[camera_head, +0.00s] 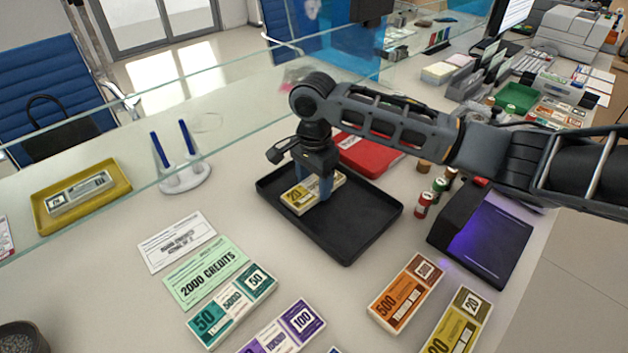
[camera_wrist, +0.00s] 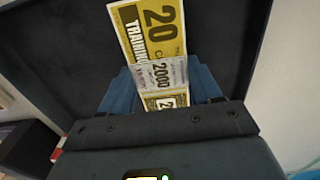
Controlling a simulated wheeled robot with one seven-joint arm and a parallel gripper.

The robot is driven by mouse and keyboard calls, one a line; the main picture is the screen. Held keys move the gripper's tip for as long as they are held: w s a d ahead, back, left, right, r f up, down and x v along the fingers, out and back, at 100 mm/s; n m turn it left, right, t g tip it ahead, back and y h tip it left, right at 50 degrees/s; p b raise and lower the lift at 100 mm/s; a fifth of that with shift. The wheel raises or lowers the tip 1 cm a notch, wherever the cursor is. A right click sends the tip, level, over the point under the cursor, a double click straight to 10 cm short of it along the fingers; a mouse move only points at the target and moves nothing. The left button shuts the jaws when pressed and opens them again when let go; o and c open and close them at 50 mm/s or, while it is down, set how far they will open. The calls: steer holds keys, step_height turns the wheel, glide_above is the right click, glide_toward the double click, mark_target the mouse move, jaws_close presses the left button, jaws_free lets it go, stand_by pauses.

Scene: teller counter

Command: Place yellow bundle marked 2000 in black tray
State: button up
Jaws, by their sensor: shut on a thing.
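The yellow bundle (camera_wrist: 147,32) shows "20" and a pale band marked 2000 in the wrist view. My gripper (camera_wrist: 163,90) is shut on it, with a blue finger on each side of the band. In the head view the bundle (camera_head: 296,196) is over the black tray (camera_head: 347,247), inside its rim, below my gripper (camera_head: 322,188). I cannot tell whether the bundle touches the tray floor. My fingers hide part of the bundle. The rest of the tray is empty.
A red case (camera_head: 368,155) lies behind the tray. Upright rolls (camera_head: 422,205) and a black device (camera_head: 482,236) stand to the right. Other bundles (camera_head: 232,306) and (camera_head: 406,293) an orange one lie in front. A glass screen runs behind.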

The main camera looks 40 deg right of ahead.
mark_target(314, 186)
steer(key=o, duration=1.2)
steer(key=shift+f, duration=0.15)
step_height(314, 186, up, 12)
